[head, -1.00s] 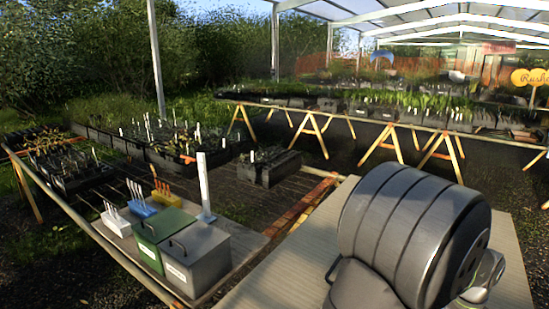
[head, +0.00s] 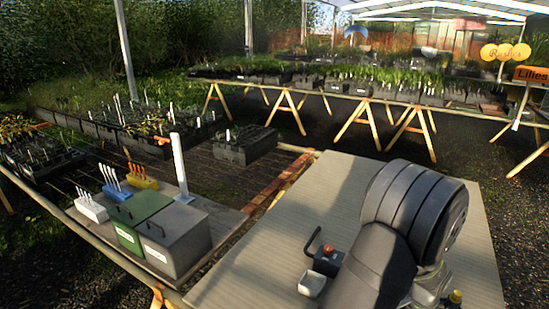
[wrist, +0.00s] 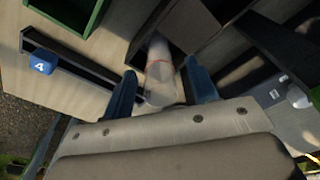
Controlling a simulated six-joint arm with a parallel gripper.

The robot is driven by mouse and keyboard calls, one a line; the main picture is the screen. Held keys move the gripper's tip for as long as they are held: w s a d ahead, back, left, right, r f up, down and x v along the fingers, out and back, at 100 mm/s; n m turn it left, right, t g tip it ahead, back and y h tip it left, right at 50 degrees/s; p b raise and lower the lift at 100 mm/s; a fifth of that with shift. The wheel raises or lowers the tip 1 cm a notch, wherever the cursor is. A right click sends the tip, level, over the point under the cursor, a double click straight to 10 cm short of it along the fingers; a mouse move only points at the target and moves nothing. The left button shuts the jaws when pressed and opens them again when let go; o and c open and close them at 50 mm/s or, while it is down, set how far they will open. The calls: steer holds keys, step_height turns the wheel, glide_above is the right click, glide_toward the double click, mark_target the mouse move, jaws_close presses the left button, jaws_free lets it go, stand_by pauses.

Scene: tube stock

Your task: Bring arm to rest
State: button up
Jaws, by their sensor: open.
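My gripper (wrist: 163,84) shows in the wrist view with its two blue fingers apart. A pale, round, tube-like thing (wrist: 160,72) shows between and beyond the fingertips; I cannot tell whether it touches them. In the head view my large grey arm links fill the right side over the pale bench, and the gripper itself is not visible there.
A green bin (head: 133,218) and grey bin (head: 176,240) stand at left beside a white post (head: 181,168). White (head: 91,207) and blue (head: 116,190) holders carry upright tags. A dark box with a red button (head: 328,258) sits near my arm. The bench's middle (head: 300,215) is clear.

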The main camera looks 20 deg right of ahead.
steer(key=shift+r, duration=0.15)
step_height(320, 180, up, 18)
steer(key=a+f, duration=0.1)
steer(key=a, duration=0.1)
steer(key=f, duration=0.5)
steer(key=d+f, duration=0.1)
steer(key=f, duration=0.5)
steer(key=d+f, duration=0.1)
steer(key=f, duration=0.4)
steer(key=shift+f, duration=0.35)
steer(key=shift+d+r, duration=0.1)
step_height(320, 180, up, 7)
steer(key=shift+f, duration=0.1)
step_height(320, 180, down, 7)
steer(key=shift+r, duration=0.1)
step_height(320, 180, up, 13)
steer(key=a, duration=0.1)
steer(key=shift+a+r, duration=0.2)
